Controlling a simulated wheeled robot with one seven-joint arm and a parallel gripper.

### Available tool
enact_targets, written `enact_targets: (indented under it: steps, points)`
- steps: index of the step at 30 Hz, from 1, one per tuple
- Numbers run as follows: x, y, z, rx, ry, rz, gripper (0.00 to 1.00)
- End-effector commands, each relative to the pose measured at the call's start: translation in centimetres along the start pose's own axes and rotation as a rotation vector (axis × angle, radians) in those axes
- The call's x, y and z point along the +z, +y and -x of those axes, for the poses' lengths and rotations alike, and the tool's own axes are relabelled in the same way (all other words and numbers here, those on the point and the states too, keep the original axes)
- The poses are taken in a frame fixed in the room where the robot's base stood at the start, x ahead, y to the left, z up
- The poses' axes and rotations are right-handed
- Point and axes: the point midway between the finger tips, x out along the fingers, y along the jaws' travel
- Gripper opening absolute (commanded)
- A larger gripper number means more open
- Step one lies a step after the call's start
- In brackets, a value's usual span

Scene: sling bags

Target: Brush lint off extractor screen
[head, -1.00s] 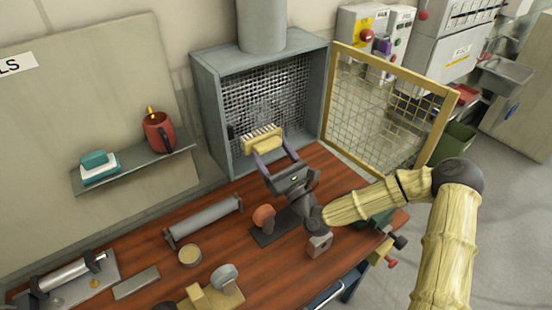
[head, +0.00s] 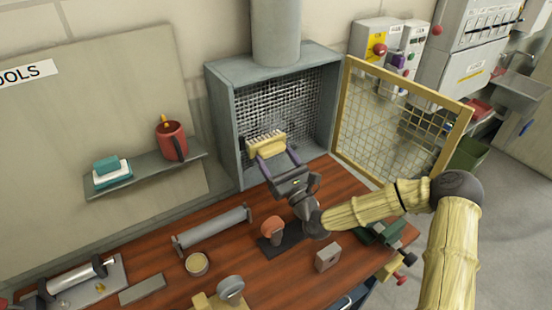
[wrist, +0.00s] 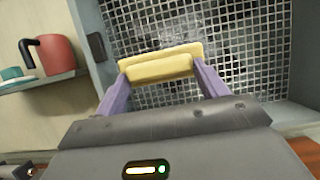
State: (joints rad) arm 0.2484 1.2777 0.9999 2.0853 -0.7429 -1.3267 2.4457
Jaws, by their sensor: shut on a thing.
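My gripper (head: 276,158) is shut on a yellow brush (head: 267,146) with pale bristles along its far side. The brush is held level in front of the extractor screen (head: 290,100), a dark wire mesh inside a grey box. In the wrist view the brush (wrist: 158,65) sits between my two purple fingers, in front of the mesh (wrist: 240,60). Grey lint (wrist: 180,30) shows faintly on the mesh behind the brush. Whether the bristles touch the mesh cannot be told; they are hidden in the wrist view.
A yellow-framed mesh door (head: 400,120) stands open at the right of the box. A shelf (head: 145,172) at the left holds a red mug (head: 171,140) and a soap-like block. The wooden bench (head: 225,270) carries a roller (head: 212,229), a tin and other tools.

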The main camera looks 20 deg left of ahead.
Motion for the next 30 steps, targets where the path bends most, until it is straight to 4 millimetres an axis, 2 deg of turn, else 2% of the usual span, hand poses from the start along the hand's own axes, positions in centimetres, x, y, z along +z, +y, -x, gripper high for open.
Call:
enact_targets:
  steps: [30]
  points:
    - [-0.6,0.1,-1.5,0.001,-0.001,-0.001,0.54]
